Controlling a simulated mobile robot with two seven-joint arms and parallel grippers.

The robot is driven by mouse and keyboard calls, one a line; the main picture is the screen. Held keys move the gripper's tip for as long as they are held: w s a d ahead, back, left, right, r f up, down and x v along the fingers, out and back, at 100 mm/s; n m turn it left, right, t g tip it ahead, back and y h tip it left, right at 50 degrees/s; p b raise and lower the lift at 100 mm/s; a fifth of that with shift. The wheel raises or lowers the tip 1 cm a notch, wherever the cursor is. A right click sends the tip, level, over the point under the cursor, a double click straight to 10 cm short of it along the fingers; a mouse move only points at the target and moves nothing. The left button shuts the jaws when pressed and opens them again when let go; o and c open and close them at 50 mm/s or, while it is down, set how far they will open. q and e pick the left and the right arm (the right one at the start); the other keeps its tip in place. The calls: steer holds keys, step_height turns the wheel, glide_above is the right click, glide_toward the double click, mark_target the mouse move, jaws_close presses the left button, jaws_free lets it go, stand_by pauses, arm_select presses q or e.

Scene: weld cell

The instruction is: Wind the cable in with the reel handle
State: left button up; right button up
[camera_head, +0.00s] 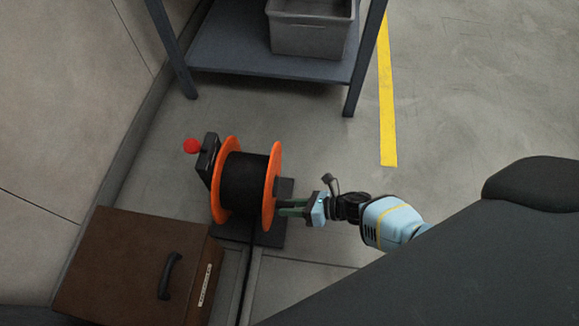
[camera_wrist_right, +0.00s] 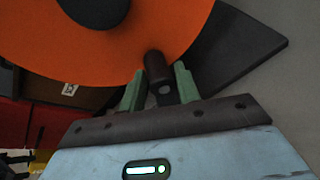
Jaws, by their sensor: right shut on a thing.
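The cable reel has two orange flanges (camera_head: 270,187) with black cable (camera_head: 246,182) wound between them. It stands on a dark base plate (camera_head: 272,238) on the floor. A strand of cable (camera_head: 248,276) runs from the reel toward the bottom of the head view. My right gripper (camera_head: 284,208) is at the right flange. In the right wrist view its green fingers (camera_wrist_right: 159,90) are shut on the dark cylindrical reel handle (camera_wrist_right: 157,68), which sticks out from the orange flange (camera_wrist_right: 165,30). My left gripper is not in view.
A brown box (camera_head: 125,265) with a black handle stands at the lower left, near the reel. A shelf (camera_head: 225,55) with a grey bin (camera_head: 312,28) is behind. A red knob (camera_head: 192,146) sits left of the reel. Open floor with a yellow line (camera_head: 388,110) lies right.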

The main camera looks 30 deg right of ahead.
steer(key=shift+s+a+f, duration=0.1)
steer(key=shift+w+d, duration=1.3)
steer(key=shift+w, duration=0.2)
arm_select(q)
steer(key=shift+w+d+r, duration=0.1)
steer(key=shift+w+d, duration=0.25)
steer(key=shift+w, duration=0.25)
arm_select(e)
steer(key=shift+w+d+r, duration=0.4)
steer(key=shift+w+d, duration=0.1)
steer(key=shift+w, duration=0.2)
steer(key=shift+w+d+r, duration=0.35)
steer(key=shift+w+d, duration=0.1)
steer(key=shift+w, duration=0.2)
steer(key=shift+r, duration=0.1)
arm_select(q)
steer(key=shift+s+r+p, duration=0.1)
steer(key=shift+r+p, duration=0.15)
steer(key=shift+p, duration=0.3)
arm_select(e)
steer(key=shift+w+d+r, duration=0.25)
steer(key=shift+w+r, duration=0.35)
steer(key=shift+r, duration=0.05)
steer(key=shift+w+d+r, duration=0.25)
steer(key=shift+w+r, duration=0.3)
steer(key=shift+r, duration=0.1)
